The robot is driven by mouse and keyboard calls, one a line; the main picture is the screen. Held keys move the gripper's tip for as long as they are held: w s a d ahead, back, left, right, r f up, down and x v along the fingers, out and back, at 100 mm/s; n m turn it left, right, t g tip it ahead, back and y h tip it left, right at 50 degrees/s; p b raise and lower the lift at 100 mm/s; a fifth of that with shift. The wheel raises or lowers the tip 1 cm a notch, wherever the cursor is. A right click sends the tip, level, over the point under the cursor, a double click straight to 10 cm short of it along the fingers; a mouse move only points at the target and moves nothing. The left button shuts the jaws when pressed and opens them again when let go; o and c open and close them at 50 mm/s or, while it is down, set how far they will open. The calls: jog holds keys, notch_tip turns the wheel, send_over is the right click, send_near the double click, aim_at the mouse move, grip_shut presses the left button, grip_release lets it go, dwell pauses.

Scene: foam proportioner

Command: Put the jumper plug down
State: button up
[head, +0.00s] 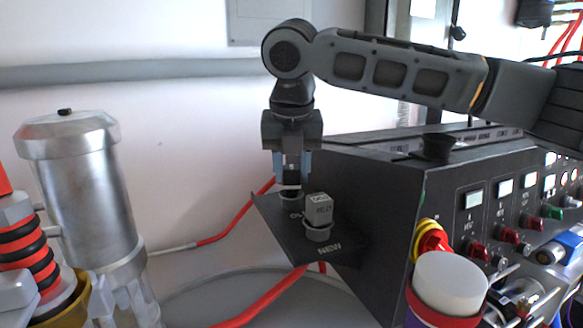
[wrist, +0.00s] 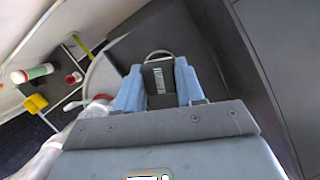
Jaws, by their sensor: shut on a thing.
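My gripper (head: 292,172) points straight down over the dark side shelf (head: 277,218), with its blue-grey fingers closed on the black jumper plug (head: 291,178). In the wrist view the plug (wrist: 161,82) sits between the two fingers (wrist: 160,88), and a pale label shows on it. The plug is right at the round holder (head: 290,193) by the partly hidden "OLD" marking. I cannot tell whether it touches the holder's bottom. A grey relay block (head: 319,208) stands in the other round holder (head: 319,232), by the "NEW" marking.
The dark control cabinet (head: 365,210) with knobs and meters stands just right of the shelf. A white-topped container (head: 450,280) is in front. A metal cylinder (head: 85,190) stands at the left, and red hoses (head: 265,298) run below the shelf.

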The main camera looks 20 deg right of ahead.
jog(key=shift+f, duration=0.25)
jog(key=shift+f, duration=0.1)
jog(key=o, duration=1)
jog(key=shift+o, duration=0.2)
jog(key=b+v, duration=0.2)
jog(key=v, duration=1)
